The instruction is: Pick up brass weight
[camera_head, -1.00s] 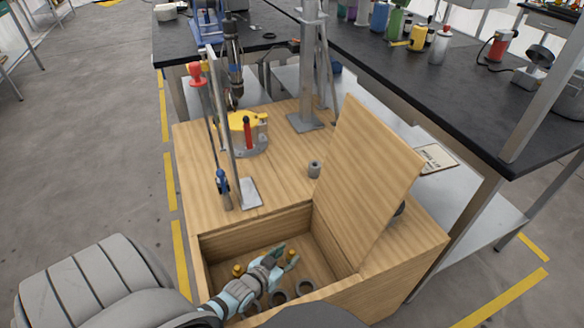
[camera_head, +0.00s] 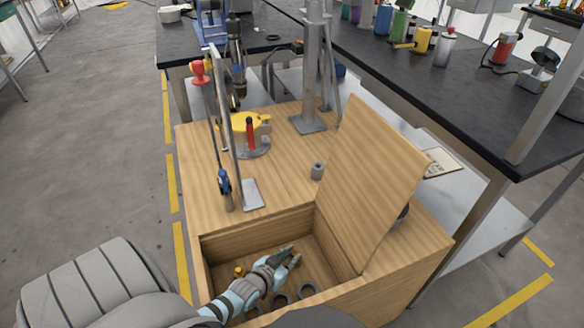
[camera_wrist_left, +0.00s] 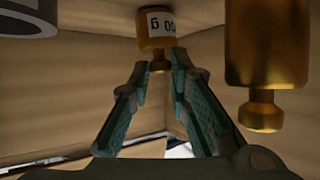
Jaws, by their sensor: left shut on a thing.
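A brass weight with a white printed label (camera_wrist_left: 157,22) shows in the left wrist view, picture upside down, with its small knob between my left fingertips (camera_wrist_left: 159,66). My left gripper is shut on that knob. In the head view my left gripper (camera_head: 291,254) is down inside the open wooden box, and the held weight is mostly hidden by its fingers. A second brass weight (camera_head: 239,271) stands in the box to the left of the gripper. A large brass weight is close at the right in the wrist view (camera_wrist_left: 265,55). My right gripper is not in view.
The wooden box (camera_head: 222,247) has its lid (camera_head: 372,185) raised on the right. Dark rings (camera_head: 306,289) lie in the box near my wrist. A grey cylinder (camera_head: 317,171) and a yellow-topped device (camera_head: 251,130) stand on the wooden top behind.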

